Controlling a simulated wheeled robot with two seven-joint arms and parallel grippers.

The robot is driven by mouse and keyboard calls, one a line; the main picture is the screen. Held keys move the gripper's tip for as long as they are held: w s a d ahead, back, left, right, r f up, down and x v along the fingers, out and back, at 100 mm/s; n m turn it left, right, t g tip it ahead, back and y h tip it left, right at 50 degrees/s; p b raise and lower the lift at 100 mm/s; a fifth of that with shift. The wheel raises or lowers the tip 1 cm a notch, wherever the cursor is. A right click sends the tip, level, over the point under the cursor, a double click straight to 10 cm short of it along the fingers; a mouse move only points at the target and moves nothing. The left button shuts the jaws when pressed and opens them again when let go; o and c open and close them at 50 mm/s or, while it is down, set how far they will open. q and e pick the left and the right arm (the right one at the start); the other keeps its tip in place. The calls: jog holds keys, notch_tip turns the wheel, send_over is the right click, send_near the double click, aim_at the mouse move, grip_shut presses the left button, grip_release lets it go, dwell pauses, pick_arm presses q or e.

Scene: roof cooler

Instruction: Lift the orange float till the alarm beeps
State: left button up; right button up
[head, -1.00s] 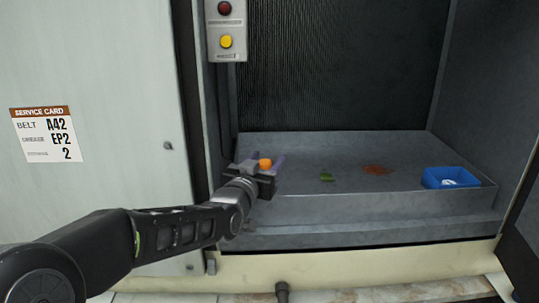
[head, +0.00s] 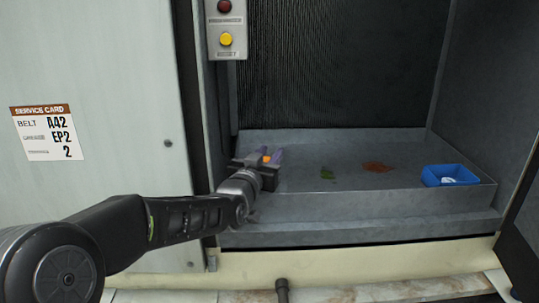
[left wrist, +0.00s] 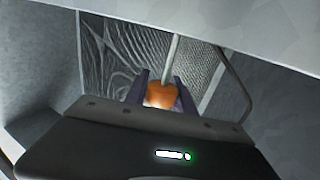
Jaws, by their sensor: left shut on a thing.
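The orange float (head: 266,158) is at the left end of the grey tray (head: 350,205), mostly hidden behind my left gripper in the head view. In the left wrist view the float (left wrist: 160,94) sits between the two dark fingers, with a pale rod running up from it. My left gripper (head: 264,157) is shut on the float; its fingers (left wrist: 160,92) flank it on both sides. The alarm box (head: 226,28) on the post above has a dark red lamp (head: 224,6) and a yellow button (head: 225,39). My right gripper is out of view.
A blue open box (head: 450,176) with something white inside stands at the tray's right end. A green patch (head: 327,172) and a rusty orange patch (head: 377,167) lie on the tray floor. A pale panel with a service card (head: 46,133) is at left.

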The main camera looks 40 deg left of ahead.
pick_arm(q)
grip_shut()
dwell(0.7)
jog(key=shift+r, duration=0.15)
notch_tip(320, 180, up, 2)
jog(key=shift+r, duration=0.1)
jog(key=o, duration=0.9)
grip_release()
jog(key=shift+o, duration=0.2)
jog(key=b+v, duration=0.1)
jog(key=v, duration=0.7)
jog(key=shift+b, duration=0.4)
